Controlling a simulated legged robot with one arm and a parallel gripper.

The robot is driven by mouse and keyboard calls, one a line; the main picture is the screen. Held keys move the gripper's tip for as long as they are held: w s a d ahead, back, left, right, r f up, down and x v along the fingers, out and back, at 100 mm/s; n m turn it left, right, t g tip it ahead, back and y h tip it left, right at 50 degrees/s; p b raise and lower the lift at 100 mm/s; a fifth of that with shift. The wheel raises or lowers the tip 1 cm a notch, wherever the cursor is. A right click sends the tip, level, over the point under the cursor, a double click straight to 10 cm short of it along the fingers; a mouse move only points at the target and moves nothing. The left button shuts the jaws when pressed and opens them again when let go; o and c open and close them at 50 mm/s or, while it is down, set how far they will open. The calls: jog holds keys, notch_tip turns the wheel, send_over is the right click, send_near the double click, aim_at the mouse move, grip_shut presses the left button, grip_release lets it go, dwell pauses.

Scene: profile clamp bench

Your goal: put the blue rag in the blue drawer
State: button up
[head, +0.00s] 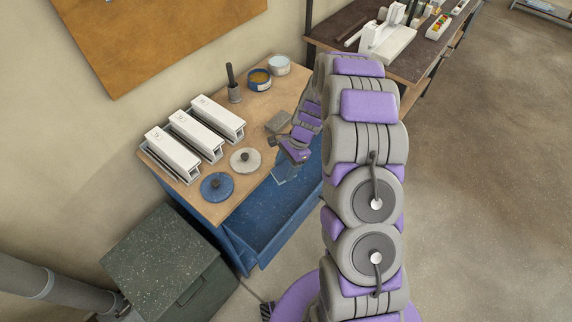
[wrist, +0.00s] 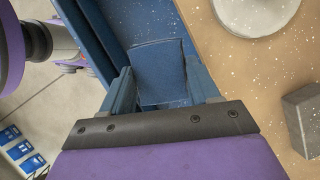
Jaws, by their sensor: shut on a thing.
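The blue drawer (head: 262,222) is pulled open at the front of the wooden bench, and its inside looks empty in the head view. My gripper (head: 284,172) is over the drawer's far part, close to the bench edge. In the wrist view my gripper (wrist: 158,72) is shut on the blue rag (wrist: 158,62), a flat darker-edged square held between the two fingers. The drawer (wrist: 140,18) lies behind and below it. In the head view the rag is hard to tell from the fingers and the drawer. The gap between rag and drawer floor cannot be judged.
On the bench top (head: 262,190) are a blue round lid (head: 217,187), a pale round lid (head: 245,161), a grey block (head: 278,122), several white profiles (head: 195,135) and tins (head: 259,80). A dark green bin (head: 165,265) stands left of the drawer. Floor on the right is clear.

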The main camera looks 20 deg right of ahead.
jog(key=shift+a+f+m, duration=0.1)
jog(key=shift+f+m, duration=0.2)
jog(key=shift+f, duration=0.05)
jog(key=f+b, duration=0.1)
jog(key=f, duration=0.6)
jog(key=f+b, duration=0.2)
jog(key=f, duration=0.5)
jog(key=shift+s+a, duration=0.1)
jog(key=shift+a, duration=0.1)
jog(key=x, duration=0.2)
jog(key=b+x, duration=0.1)
jog(key=x, duration=0.1)
jog(key=shift+w+d+f, duration=0.1)
jog(key=shift+w+f, duration=0.1)
jog(key=shift+w, duration=0.1)
jog(key=shift+d+r, duration=0.1)
jog(key=shift+d, duration=0.3)
jog(key=o, duration=0.7)
jog(key=shift+d, duration=0.1)
jog(key=shift+c, duration=0.2)
jog(key=shift+o, duration=1.4)
jog(key=shift+a, duration=0.4)
